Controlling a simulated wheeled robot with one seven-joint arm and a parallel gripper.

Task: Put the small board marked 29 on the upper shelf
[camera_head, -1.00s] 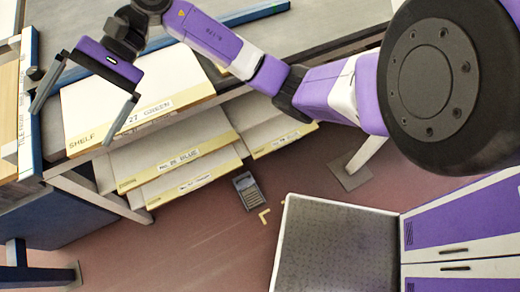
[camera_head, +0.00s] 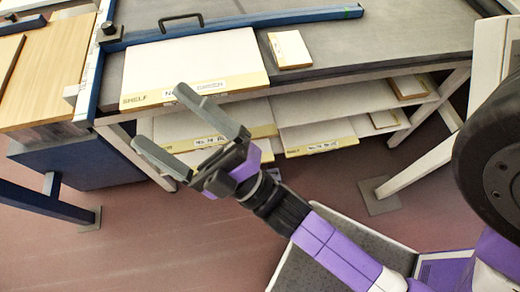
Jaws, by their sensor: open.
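I cannot make out the number 29 on any board. A small pale board (camera_head: 289,49) lies on the grey worktop with an unreadable tag. Two more small boards lie at the right, one on the upper shelf (camera_head: 408,87) and one lower down (camera_head: 384,120). The upper shelf (camera_head: 350,88) under the worktop has bare room between its boards. My gripper (camera_head: 162,117) is open and empty, in front of the rack's left part, its fingers pointing up and left. It hides part of a large board labelled in yellow (camera_head: 262,131).
A large board (camera_head: 195,70) with a "SHELF" edge lies at the worktop's front. A blue bar (camera_head: 235,24) with a handle crosses behind it. A white slanted leg (camera_head: 425,162) stands right of the shelves. Red floor (camera_head: 120,240) is clear at lower left.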

